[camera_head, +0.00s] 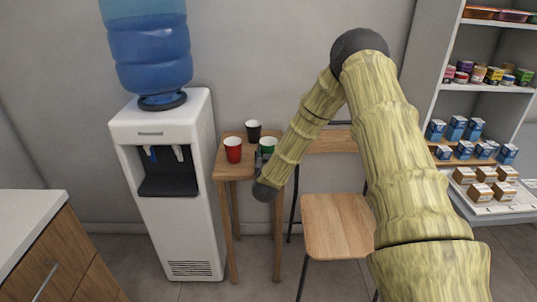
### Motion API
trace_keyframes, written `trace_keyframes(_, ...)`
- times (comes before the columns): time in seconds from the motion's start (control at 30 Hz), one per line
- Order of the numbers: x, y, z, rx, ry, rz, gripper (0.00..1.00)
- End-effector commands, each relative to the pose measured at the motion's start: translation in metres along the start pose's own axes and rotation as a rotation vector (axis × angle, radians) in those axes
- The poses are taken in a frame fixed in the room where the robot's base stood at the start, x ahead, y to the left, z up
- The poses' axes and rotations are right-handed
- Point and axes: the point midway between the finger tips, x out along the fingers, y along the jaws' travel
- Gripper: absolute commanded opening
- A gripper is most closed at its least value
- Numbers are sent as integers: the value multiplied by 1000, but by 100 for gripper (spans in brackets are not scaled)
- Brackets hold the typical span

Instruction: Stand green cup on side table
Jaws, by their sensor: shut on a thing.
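The green cup (268,144) is upright at the right part of the small wooden side table (231,172). My gripper (263,157) is shut on the green cup from the near side. The arm and wrist partly cover the gripper and the lower part of the cup. I cannot tell whether the cup's base touches the tabletop or hangs just above it.
A red cup (233,150) and a black cup (253,131) stand on the side table close to the green cup. A water dispenser (165,190) is left of the table. A wooden chair (337,225) is right, and stocked shelves (480,110) are farther right.

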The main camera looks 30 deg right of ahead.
Motion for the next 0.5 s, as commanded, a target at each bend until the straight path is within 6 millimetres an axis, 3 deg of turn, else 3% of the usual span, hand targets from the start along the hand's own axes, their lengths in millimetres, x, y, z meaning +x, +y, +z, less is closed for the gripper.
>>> trace_keyframes(0.27, 0, 0, 3, 0, 0, 0, 46)
trace_keyframes(0.3, 0, 0, 2, 0, 0, 0, 63)
trace_keyframes(0.37, 0, 0, 2, 0, 0, 0, 74)
trace_keyframes(0.5, 0, 0, 2, 0, 0, 0, 77)
